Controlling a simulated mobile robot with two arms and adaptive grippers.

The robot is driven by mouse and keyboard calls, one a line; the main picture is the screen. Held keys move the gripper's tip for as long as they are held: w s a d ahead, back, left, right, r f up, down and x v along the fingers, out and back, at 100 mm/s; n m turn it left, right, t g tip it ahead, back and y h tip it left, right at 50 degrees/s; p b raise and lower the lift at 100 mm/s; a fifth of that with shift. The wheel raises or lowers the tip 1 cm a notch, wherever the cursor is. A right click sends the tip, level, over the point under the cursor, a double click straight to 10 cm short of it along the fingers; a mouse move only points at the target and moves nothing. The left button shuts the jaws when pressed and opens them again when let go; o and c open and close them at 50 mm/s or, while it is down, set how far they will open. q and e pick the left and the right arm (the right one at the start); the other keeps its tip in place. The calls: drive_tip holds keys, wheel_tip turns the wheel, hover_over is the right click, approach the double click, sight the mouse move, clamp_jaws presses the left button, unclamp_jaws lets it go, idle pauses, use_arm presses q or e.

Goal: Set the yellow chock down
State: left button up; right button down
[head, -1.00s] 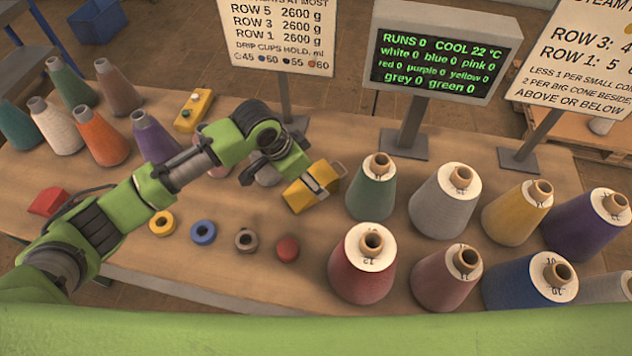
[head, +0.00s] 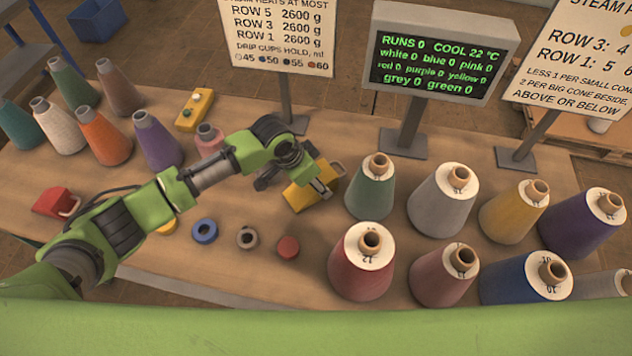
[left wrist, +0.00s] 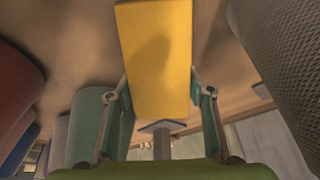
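The yellow chock (head: 300,196) is near the middle of the table, left of the green cone, with a loop handle at its far right end. My left gripper (head: 321,187) reaches over it from behind and left. In the left wrist view the chock (left wrist: 155,60) fills the space between the two fingers (left wrist: 160,95), which lie along its sides, shut on it. The chock's underside is hidden, and I cannot tell whether it rests on the table or hangs just above it. My right gripper is not in view.
A green cone (head: 370,192) stands close to the right, with several more cones beyond. A red cone (head: 360,268) is in front. A red chock (head: 50,202) sits at left.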

use_arm(q)
drive_tip(key=shift+r, duration=0.1)
drive_tip(key=shift+w+r+b, duration=0.1)
drive_tip(key=shift+r+b, duration=0.2)
drive_tip(key=shift+r, duration=0.2)
drive_tip(key=s+a+r+b, duration=0.3)
drive_tip(key=s+r, duration=0.9)
drive_tip(key=s, duration=0.2)
wheel_tip(320, 180, up, 8)
drive_tip(key=p, duration=0.7)
drive_tip(key=w+a+n+t+y+b, duration=0.1)
drive_tip(key=w+a+n+b, duration=0.1)
drive_tip(key=a+n, duration=0.3)
drive_tip(key=w+a+n+t+y+b, duration=0.1)
drive_tip(key=w+a+n+y+b, duration=0.1)
drive_tip(key=a+n, duration=0.4)
drive_tip(key=shift+w+a+r+y+b, duration=0.4)
drive_tip(key=shift+a+b, duration=0.95)
drive_tip(key=shift+a, duration=1.15)
drive_tip(key=shift+f, duration=0.1)
